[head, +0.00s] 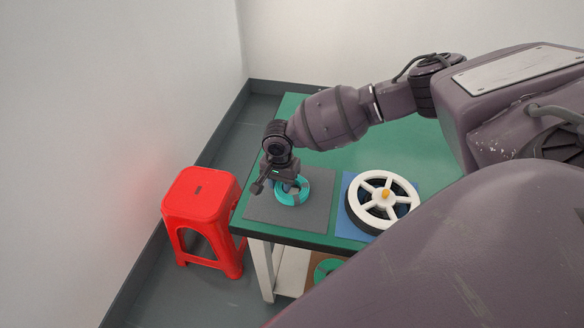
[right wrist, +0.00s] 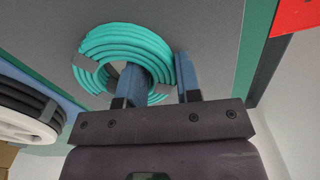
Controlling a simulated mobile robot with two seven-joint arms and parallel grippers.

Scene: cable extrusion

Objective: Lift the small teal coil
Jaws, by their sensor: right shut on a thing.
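The small teal coil (head: 298,197) is a ring of wound cable over the grey mat (head: 262,210) on the green table. My right gripper (head: 280,183) is above its left side in the head view and partly covers it. In the right wrist view the coil (right wrist: 108,42) shows dark bands around its ring. My right gripper (right wrist: 160,75) is shut on the ring wall, one finger in the centre hole and the other outside. I cannot tell whether the coil touches the mat. My left gripper is not in view.
A white spoked reel (head: 382,190) with black cable sits on a blue mat (head: 350,214) right of the coil. A red stool (head: 202,200) stands left of the table. Another green coil (head: 324,270) shows below the table's front edge. The green tabletop (head: 350,158) behind is clear.

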